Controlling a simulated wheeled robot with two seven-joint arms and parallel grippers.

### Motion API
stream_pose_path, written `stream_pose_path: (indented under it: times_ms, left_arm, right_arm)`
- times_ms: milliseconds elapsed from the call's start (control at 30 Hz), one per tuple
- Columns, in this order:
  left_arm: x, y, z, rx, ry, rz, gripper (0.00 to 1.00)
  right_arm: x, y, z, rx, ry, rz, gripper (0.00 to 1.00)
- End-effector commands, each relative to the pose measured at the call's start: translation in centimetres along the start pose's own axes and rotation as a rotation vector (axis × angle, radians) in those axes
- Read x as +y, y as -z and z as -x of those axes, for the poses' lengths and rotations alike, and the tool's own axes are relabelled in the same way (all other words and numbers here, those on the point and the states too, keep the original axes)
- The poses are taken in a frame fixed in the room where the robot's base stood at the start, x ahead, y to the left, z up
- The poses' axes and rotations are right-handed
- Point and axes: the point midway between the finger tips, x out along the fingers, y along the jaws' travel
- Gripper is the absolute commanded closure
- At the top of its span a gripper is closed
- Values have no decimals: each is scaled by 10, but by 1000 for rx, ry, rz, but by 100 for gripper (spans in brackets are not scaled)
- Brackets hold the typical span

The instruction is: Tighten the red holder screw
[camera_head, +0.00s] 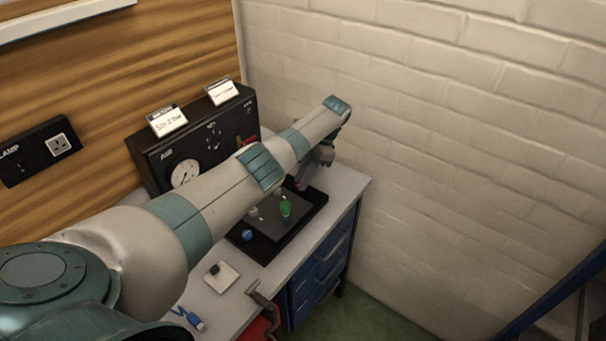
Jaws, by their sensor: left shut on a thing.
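My left arm crosses the view from the lower left. My left gripper (302,180) is at its far end, pointing down by the back edge of the black tray (268,248) on the bench. It is shut on a small part there, which appears to be the red holder screw. The arm and fingers hide most of it, and I cannot make out its shape or how far it is turned. A green piece (286,207) and a blue round piece (247,235) are on the tray in front of the gripper. My right gripper is not in view.
A black AIR box (150,160) with a gauge stands behind my arm. The brick wall (450,150) is close to the right of the gripper. A white square plate (226,280) and a blue item (190,318) lie on the near bench. Blue drawers (325,262) are below.

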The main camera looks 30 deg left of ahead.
Motion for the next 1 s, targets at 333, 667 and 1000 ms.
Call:
stream_pose_path:
  times_ms: [333,667,1000]
  left_arm:
    - [-4,-1,6,5,14,-2,100]
    - [-2,-1,3,3,8,-4,71]
    - [-2,1,15,4,7,-5,71]
  right_arm:
    - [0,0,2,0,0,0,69]
    - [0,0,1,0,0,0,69]
    - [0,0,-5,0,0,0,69]
